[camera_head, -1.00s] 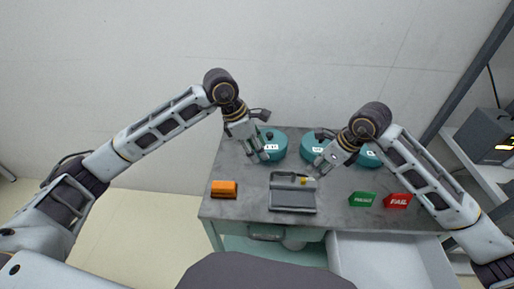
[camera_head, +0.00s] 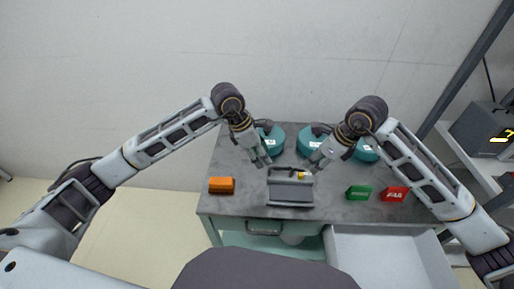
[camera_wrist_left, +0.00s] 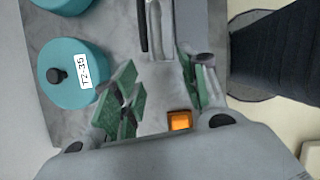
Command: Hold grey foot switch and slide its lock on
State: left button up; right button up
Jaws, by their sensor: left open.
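The grey foot switch (camera_head: 290,190) lies on the cart top near its front edge, with a small yellow piece (camera_head: 303,175) at its back right. It also shows partly at the top of the left wrist view (camera_wrist_left: 161,30). My left gripper (camera_head: 261,163) is open and empty, above the table just behind and left of the switch. Its green finger pads (camera_wrist_left: 160,95) are spread apart in the left wrist view. My right gripper (camera_head: 316,163) is just behind and right of the switch, near the yellow piece; whether its fingers are apart or touch it is unclear.
An orange block (camera_head: 221,185) lies left of the switch. Teal round containers (camera_head: 272,140) stand along the back. A green sign (camera_head: 358,193) and a red FAIL sign (camera_head: 394,194) stand at the right. An open drawer (camera_head: 385,255) juts out in front.

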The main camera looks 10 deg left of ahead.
aim_at(269, 168)
pick_arm(q)
jog(key=shift+x, duration=4.2)
